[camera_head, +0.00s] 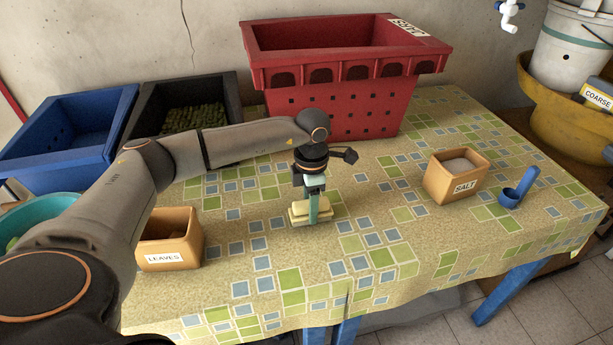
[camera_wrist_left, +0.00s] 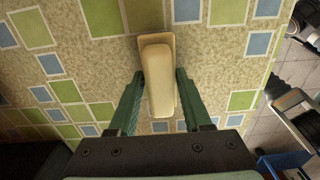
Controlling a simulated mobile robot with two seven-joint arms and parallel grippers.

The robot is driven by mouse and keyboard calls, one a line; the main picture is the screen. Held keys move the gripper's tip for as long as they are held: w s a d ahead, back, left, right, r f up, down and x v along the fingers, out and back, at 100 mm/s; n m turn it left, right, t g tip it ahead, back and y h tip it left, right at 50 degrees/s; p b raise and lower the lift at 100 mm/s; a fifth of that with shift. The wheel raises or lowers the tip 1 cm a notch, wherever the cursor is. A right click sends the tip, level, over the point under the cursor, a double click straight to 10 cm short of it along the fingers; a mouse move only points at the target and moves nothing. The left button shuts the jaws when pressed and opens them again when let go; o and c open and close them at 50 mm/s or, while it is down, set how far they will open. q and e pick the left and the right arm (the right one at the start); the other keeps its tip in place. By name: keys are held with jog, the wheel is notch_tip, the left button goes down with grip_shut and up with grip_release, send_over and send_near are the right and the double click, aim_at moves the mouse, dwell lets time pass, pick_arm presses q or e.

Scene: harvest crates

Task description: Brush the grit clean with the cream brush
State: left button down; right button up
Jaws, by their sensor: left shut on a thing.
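The cream brush (camera_head: 299,216) is at the middle of the patterned tablecloth, below my left gripper (camera_head: 313,200). In the left wrist view, the brush (camera_wrist_left: 158,85) lies lengthwise between the two green fingers (camera_wrist_left: 156,100), and the gripper is shut on it. The brush is at or just above the cloth; I cannot tell whether it touches. I cannot make out any grit against the speckled cloth pattern. My right gripper is not in view.
A red crate (camera_head: 355,112) stands behind the gripper, with black (camera_head: 140,105) and blue (camera_head: 60,155) crates to its left. The leaves box (camera_head: 168,258) is front left. The salt box (camera_head: 440,182) and a blue scoop (camera_head: 513,194) are right. The front middle cloth is clear.

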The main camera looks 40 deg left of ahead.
pick_arm(q)
jog(key=r, duration=0.2)
jog(key=r+p, duration=0.1)
jog(key=shift+s+d+r, duration=0.15)
jog(key=shift+d+r, duration=0.05)
jog(key=shift+d, duration=0.05)
jog(key=shift+a+r+p, duration=0.1)
jog(key=shift+r+p, duration=0.5)
jog(key=shift+r, duration=0.05)
jog(key=shift+r+p, duration=0.55)
jog(key=shift+r, duration=0.25)
jog(key=shift+r+p, duration=0.45)
jog(key=shift+r, duration=0.25)
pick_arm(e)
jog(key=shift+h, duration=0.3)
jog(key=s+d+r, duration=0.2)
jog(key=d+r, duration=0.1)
